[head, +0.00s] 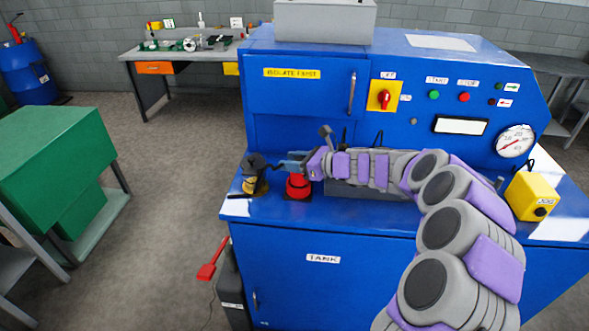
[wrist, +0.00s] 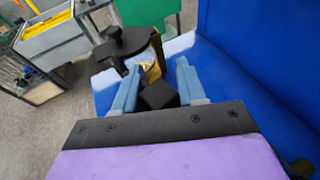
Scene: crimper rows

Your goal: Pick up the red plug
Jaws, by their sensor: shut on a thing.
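I cannot tell whether this block belongs to the red piece; no red shows in the wrist view.
A black-capped brass fitting (head: 254,175) stands just left of the gripper; its black cap (wrist: 125,46) lies close beyond the fingers in the wrist view. A yellow box (head: 532,197) stands at the ledge's right. Open floor (head: 165,215) lies left of the blue machine.

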